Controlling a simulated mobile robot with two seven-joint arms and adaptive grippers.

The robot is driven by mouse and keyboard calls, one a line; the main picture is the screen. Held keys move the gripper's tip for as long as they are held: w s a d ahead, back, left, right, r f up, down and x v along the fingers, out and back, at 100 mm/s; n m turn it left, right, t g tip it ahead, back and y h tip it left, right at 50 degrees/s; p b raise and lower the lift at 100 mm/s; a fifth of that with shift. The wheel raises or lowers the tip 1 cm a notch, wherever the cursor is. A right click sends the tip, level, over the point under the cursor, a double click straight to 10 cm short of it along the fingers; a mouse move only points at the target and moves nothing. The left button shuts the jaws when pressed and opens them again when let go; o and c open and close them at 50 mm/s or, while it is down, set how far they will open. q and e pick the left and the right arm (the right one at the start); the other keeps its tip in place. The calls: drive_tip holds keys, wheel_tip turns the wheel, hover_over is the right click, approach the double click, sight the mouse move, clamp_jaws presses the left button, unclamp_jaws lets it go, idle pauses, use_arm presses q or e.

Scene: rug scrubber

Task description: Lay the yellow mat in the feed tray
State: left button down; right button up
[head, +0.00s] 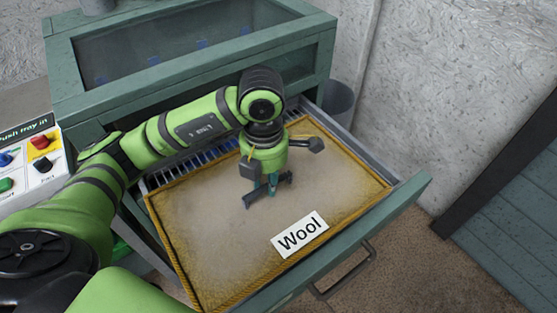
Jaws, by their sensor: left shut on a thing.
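The yellow mat (345,180) is a rectangle with a golden-yellow border and a pale beige middle. It lies spread out flat across the pulled-out feed tray (400,196), and a white label reading "Wool" (300,234) sits on its front part. My left gripper (268,190) points down over the mat's middle, shut on a small teal piece there that looks like part of the mat. Whether the mat touches the tray bottom everywhere is hard to tell. My left arm hides part of its far left edge. My right gripper is not in view.
The green machine (190,50) with a dark window stands behind the tray. A control panel (30,160) with coloured buttons, labelled "push tray in", is at the left. A grey bin (338,103) stands behind right. The tray handle (345,272) faces open brown floor.

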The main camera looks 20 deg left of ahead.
use_arm(q)
drive_tip(key=shift+w+a, duration=0.15)
drive_tip(key=shift+w, duration=0.25)
drive_tip(key=w+a+f, duration=0.1)
drive_tip(key=w+a+f+p, duration=0.1)
drive_tip(key=w, duration=0.1)
drive_tip(key=w+a+f, duration=0.1)
drive_tip(key=w, duration=0.1)
drive_tip(key=shift+a+f+p, duration=0.2)
drive_tip(key=shift+f+p, duration=0.15)
drive_tip(key=w, duration=0.1)
drive_tip(key=w+a+f, duration=0.1)
drive_tip(key=w+f, duration=0.1)
drive_tip(key=shift+w+a+f+p, duration=0.25)
drive_tip(key=shift+w+a+p, duration=0.05)
drive_tip(key=shift+w+a, duration=0.05)
drive_tip(key=shift+w+a+f, duration=0.15)
drive_tip(key=shift+w, duration=0.05)
drive_tip(key=shift+f, duration=0.2)
wheel_tip(320, 180, down, 3)
drive_tip(key=shift+f+p, duration=0.1)
drive_tip(key=shift+p, duration=0.55)
drive_tip(key=shift+f, duration=0.25)
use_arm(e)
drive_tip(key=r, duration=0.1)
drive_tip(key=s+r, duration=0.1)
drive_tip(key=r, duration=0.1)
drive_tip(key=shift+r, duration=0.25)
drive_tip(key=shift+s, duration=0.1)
